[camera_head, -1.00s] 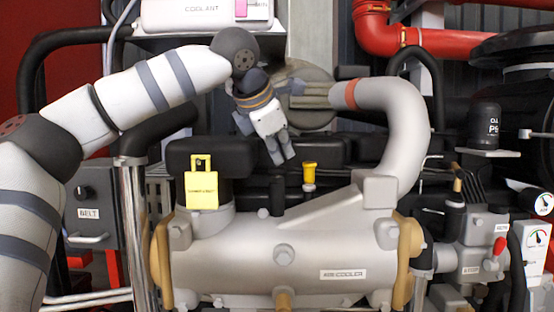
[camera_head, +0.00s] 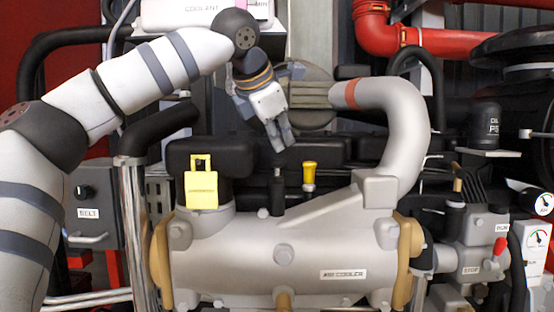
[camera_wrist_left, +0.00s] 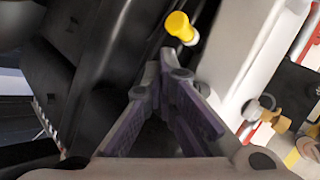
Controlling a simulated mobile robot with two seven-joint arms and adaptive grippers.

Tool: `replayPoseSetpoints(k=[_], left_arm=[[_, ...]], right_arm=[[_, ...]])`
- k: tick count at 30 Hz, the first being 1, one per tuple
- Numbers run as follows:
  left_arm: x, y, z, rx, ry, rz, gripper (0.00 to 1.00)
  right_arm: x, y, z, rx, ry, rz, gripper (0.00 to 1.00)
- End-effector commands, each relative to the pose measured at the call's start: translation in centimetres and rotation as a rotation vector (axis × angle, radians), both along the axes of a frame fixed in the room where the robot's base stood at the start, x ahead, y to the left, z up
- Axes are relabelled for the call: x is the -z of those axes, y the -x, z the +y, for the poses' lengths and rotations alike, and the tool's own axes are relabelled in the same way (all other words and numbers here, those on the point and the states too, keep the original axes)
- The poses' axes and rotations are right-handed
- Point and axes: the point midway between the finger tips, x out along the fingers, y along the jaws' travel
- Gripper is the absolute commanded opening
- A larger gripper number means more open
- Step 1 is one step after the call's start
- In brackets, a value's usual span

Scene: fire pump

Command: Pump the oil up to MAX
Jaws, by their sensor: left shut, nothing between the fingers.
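My left gripper (camera_head: 284,146) points down above the engine and is shut and empty. Its tips are just above a short black upright post (camera_head: 277,190), apart from it. A yellow-topped handle (camera_head: 309,178) stands beside that post to the right. In the left wrist view the closed fingers (camera_wrist_left: 165,70) show, with the yellow knob (camera_wrist_left: 181,28) just beyond their tips. A black cylinder (camera_head: 485,125) with a partly readable label starting "OIL" stands at the right. I cannot make out a MAX mark. My right gripper is not in view.
The grey cooler body (camera_head: 285,260) fills the front, and a yellow tag (camera_head: 201,190) hangs on its left. A thick grey pipe (camera_head: 408,125) curves up at right. Gauges (camera_head: 537,240) and a red-tipped lever (camera_head: 498,244) are at the far right.

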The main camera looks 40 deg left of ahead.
Motion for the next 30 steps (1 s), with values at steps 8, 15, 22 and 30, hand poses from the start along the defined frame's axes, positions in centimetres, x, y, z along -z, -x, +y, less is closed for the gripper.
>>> replayPoseSetpoints(k=[8,15,22,30], left_arm=[[-1.2,0.0,0.0,0.0,-0.001,-0.003,0.0],[-3.6,0.0,0.0,-0.001,-0.001,-0.002,0.0],[-5.1,0.0,0.0,-0.001,0.0,-0.002,0.0],[-5.1,0.0,0.0,0.0,0.0,-0.001,0.0]], right_arm=[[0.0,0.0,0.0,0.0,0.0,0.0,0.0],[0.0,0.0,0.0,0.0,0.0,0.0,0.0],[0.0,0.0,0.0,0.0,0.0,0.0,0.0],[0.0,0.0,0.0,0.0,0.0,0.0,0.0]])
